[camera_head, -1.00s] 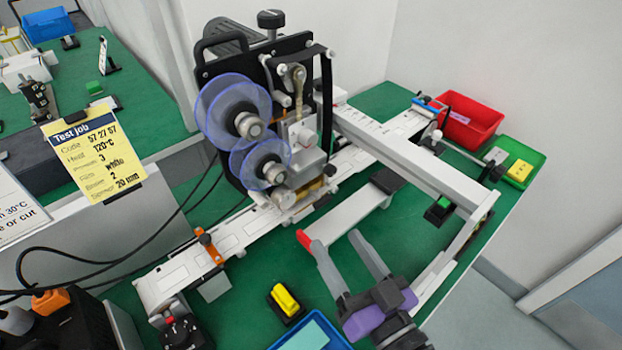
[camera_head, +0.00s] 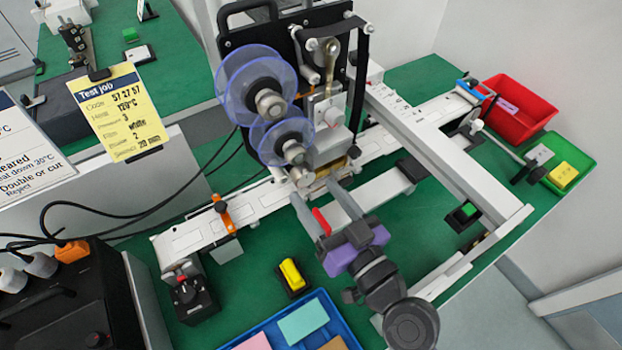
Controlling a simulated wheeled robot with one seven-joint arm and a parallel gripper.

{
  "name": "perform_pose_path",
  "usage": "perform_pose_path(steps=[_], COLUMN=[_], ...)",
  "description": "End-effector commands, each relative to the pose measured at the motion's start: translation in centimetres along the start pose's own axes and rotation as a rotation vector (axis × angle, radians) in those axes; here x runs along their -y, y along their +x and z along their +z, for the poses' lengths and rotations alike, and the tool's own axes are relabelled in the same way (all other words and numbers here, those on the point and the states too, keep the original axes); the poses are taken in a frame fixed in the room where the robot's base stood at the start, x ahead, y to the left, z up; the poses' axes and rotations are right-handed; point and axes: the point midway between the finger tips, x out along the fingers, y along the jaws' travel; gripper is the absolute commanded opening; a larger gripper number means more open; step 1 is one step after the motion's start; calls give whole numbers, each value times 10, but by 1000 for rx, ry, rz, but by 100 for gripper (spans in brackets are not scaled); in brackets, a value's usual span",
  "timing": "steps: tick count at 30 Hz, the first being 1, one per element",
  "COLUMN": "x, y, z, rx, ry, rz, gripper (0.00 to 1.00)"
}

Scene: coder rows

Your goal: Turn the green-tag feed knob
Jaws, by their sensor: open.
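I cannot make out a green tag on any knob, so I cannot tell which is the feed knob. The coding machine (camera_head: 325,120) stands across the green bench, with two clear blue reels and metal hubs on its front. A black box with a dark knob (camera_head: 187,290) sits at the lower left, below the rail's left end. Another dark knob (camera_head: 537,174) ends a rod beside the green tray. My gripper (camera_head: 315,194) is open, its grey fingers pointing at the machine's lower front. A red tip (camera_head: 321,221) shows between the fingers; contact cannot be told.
A yellow-topped switch (camera_head: 292,275) and a blue tray (camera_head: 270,329) of coloured cards lie near the front. A green-button box (camera_head: 463,214) lies right of my gripper. Red bin (camera_head: 508,116) and green tray (camera_head: 569,191) stand at the right. A long white beam crosses the bench.

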Motion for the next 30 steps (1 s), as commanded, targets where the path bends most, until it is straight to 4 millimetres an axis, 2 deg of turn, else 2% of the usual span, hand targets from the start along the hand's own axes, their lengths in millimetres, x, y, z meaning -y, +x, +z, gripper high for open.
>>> perform_pose_path(steps=[3,6,17,26,30], x=[0,0,0,0,0], y=[16,24,29,29,29], z=[-2,-2,0,0,0], rx=[0,0,0,0,0], ry=[1,1,1,1,4], rz=[-1,1,1,1,1], gripper=[60,60,60,1,0])
